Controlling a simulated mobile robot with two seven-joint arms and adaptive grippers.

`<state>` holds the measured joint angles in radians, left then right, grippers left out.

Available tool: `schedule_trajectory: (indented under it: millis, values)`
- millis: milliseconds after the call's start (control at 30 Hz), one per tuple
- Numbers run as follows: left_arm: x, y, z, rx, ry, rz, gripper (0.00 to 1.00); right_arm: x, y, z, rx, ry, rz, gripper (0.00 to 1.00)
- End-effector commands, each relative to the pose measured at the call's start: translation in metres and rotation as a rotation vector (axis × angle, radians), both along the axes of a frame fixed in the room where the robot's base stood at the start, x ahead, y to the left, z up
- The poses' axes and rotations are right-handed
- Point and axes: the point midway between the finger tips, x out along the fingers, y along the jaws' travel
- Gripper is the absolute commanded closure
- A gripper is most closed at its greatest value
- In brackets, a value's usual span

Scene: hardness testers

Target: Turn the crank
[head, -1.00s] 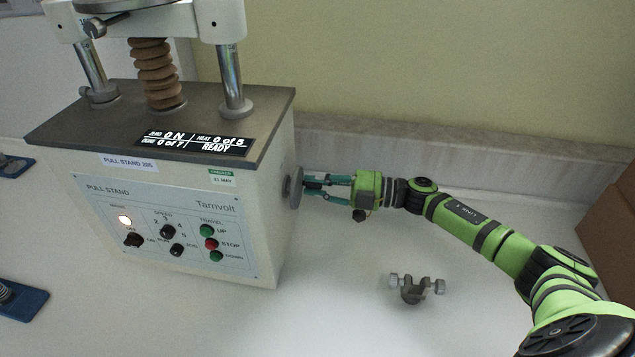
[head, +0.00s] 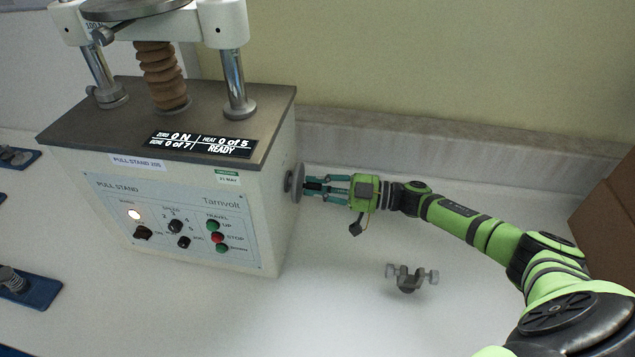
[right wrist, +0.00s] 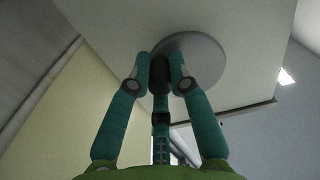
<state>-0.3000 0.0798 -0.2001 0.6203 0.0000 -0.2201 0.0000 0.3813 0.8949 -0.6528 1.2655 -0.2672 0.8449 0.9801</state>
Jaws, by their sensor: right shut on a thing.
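The crank is a grey disc (head: 294,183) on the right side wall of the pull stand (head: 190,190), with a short black handle (right wrist: 159,75) standing out from it off its centre. My right gripper (head: 312,187) reaches in from the right. Its teal fingers are shut on the handle, one on each side, as the right wrist view (right wrist: 161,78) shows. The disc (right wrist: 200,58) lies just beyond the fingertips. The stand's display (head: 200,144) reads 0 N and READY. My left gripper is not in view.
A small grey clamp with two thumbscrews (head: 408,279) lies on the white bench right of the stand. Blue-based parts (head: 28,288) sit at the left. A brown box (head: 605,225) stands at the far right. A low ledge and wall run behind.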

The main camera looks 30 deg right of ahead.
Motion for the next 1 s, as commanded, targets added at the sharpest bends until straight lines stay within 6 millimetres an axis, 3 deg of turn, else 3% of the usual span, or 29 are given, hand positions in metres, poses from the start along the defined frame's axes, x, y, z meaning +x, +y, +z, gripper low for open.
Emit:
schedule_trajectory:
  millis: [400,433,500,833,1000]
  values:
    - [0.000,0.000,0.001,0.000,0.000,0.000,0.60,0.001,0.001,0.003,0.010,0.002,0.001,1.00]
    - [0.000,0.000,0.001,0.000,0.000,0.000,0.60,0.001,0.001,0.003,0.010,0.002,0.001,0.76]
    - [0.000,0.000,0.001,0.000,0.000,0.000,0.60,0.001,0.001,0.003,0.010,0.002,0.001,0.56]
    - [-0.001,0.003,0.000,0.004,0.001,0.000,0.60,0.000,-0.001,0.001,0.006,0.005,-0.001,0.56]
    - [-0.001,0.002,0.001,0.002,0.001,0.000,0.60,-0.011,-0.015,0.000,0.003,0.007,-0.002,0.56]
